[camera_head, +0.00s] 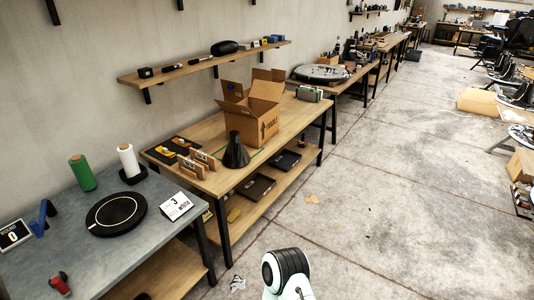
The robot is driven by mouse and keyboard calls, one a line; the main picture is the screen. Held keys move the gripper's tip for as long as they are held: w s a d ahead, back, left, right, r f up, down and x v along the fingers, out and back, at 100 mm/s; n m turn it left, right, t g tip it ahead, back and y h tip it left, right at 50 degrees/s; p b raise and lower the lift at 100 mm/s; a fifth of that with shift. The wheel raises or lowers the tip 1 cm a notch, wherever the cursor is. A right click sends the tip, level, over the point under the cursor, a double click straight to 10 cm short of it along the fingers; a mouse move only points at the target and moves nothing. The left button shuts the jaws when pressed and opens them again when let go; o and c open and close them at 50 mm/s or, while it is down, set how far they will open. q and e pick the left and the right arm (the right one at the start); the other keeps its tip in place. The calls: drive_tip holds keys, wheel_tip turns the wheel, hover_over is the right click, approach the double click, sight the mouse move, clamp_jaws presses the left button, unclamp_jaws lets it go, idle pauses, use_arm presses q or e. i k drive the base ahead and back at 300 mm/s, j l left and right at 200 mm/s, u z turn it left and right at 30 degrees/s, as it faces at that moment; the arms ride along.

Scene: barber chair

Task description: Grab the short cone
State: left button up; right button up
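A black cone (236,152) stands upright near the front edge of the wooden table (222,181), in front of an open cardboard box (252,108). It is the only clearly cone-shaped thing I can make out. A green roll (82,173) and a white roll (130,162) stand upright on the grey table to the left. Neither of my grippers is in view. A white and black part of my own body shows at the bottom centre, away from the cone.
The grey table (70,222) holds a black disc (116,214) and a white sign (176,206). Small wooden holders (197,163) stand left of the cone. A wall shelf (205,63) hangs above. The concrete floor (400,210) to the right is mostly clear.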

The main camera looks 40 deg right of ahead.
sight(235, 156)
drive_tip(key=z, duration=1.2)
drive_tip(key=i+u, duration=0.1)
drive_tip(key=u, duration=0.4)
drive_tip(key=l+u, duration=0.15)
drive_tip(key=u, duration=0.3)
drive_tip(key=l+u, duration=0.15)
drive_tip(key=u, duration=0.35)
drive_tip(key=i+l+u, duration=0.1)
drive_tip(key=l+u, duration=0.25)
drive_tip(key=l, duration=0.15)
drive_tip(key=l+u, duration=0.35)
drive_tip(key=l, duration=0.15)
drive_tip(key=l+u, duration=0.2)
drive_tip(key=l, duration=0.3)
drive_tip(key=k+l+u, duration=0.2)
drive_tip(key=l, duration=0.85)
drive_tip(key=k+l+u, duration=0.15)
drive_tip(key=l, duration=0.4)
